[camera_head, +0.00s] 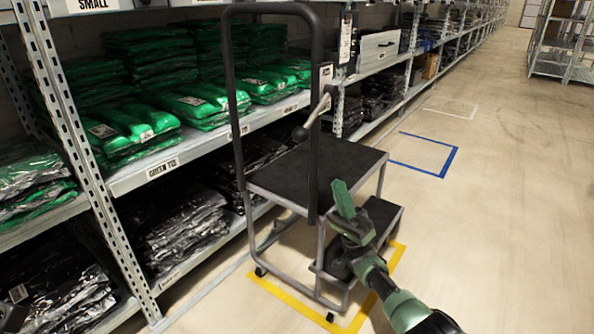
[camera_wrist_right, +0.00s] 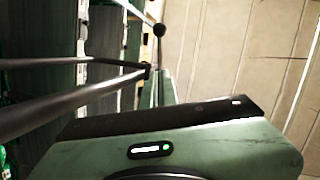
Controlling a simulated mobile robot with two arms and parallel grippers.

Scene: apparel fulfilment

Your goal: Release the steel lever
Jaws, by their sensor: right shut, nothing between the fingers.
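The steel lever (camera_head: 317,112) is on the right post of the black handrail of a rolling step cart (camera_head: 320,165). It slopes down to the left and ends in a dark ball knob (camera_head: 299,134). In the right wrist view the knob (camera_wrist_right: 159,30) shows beyond my fingers. My right gripper (camera_head: 342,197) is shut and empty, below and right of the lever and apart from it. In the wrist view its green fingers (camera_wrist_right: 160,85) point toward the cart's rails.
The cart stands inside a yellow floor outline (camera_head: 280,296), close to shelves of green (camera_head: 190,103) and black bagged garments on the left. A blue floor outline (camera_head: 447,162) lies beyond. The aisle floor (camera_head: 510,200) to the right is clear.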

